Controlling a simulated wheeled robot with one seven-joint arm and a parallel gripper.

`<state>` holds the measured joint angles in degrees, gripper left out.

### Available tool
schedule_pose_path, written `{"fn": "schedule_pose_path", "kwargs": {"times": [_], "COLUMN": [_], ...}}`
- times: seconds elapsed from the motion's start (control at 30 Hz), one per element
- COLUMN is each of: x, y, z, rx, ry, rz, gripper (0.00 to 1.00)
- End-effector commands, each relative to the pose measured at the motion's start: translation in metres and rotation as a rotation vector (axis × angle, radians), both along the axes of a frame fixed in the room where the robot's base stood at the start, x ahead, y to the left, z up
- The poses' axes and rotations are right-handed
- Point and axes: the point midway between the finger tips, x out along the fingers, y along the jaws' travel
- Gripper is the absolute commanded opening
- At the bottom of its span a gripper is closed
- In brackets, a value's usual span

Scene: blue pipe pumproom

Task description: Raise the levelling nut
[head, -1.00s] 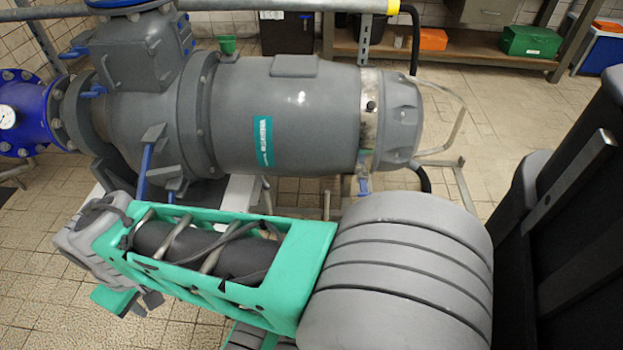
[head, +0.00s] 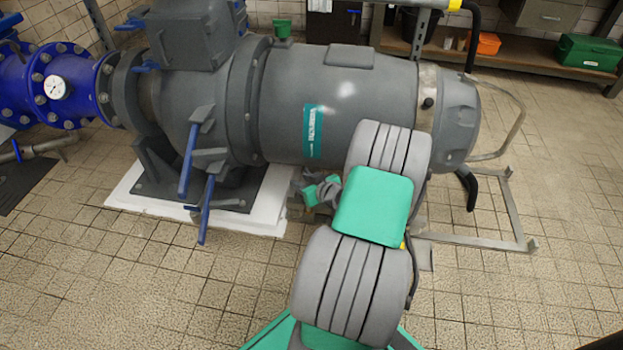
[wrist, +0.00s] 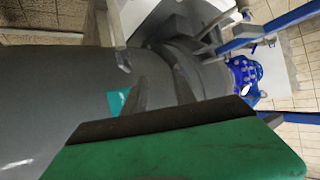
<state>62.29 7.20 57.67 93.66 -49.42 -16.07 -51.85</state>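The levelling nut cannot be made out in either view. The grey pump motor (head: 365,105) with a teal label lies across the head view, its flanged pump end resting on a white plinth (head: 130,190). My gripper (wrist: 158,74) shows in the wrist view as two dark grey fingers standing apart, with nothing visible between them. They lie in front of the grey motor body and its flange. In the head view my arm and the motor hide most of the gripper; small green and grey parts show low beside the motor, near the plinth's right edge.
Two blue levers (head: 188,160) hang in front of the pump end. A blue pipe with a white gauge (head: 57,87) is at the left. A metal frame (head: 480,240) stands on the floor at the right. A shelf with a green box (head: 590,50) is behind. The front-left floor is clear.

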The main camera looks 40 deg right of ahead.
Motion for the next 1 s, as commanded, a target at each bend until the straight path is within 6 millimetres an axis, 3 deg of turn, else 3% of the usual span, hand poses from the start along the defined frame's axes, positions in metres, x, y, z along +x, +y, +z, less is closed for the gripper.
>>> {"fn": "schedule_pose_path", "kwargs": {"times": [0.03, 0.17, 0.6, 0.9, 1.0], "x": [-0.014, -0.028, 0.035, 0.040, 0.040], "y": [-0.023, -0.049, -0.065, -0.067, -0.067], "z": [-0.013, -0.019, -0.046, -0.046, -0.046], "rx": [-0.012, -0.046, -0.050, -0.049, -0.049], "ry": [-0.043, -0.101, -0.103, -0.102, -0.102], "rz": [-0.070, -0.148, -0.146, -0.149, -0.149], "gripper": [0.33, 0.33, 0.33, 0.33, 0.25]}}
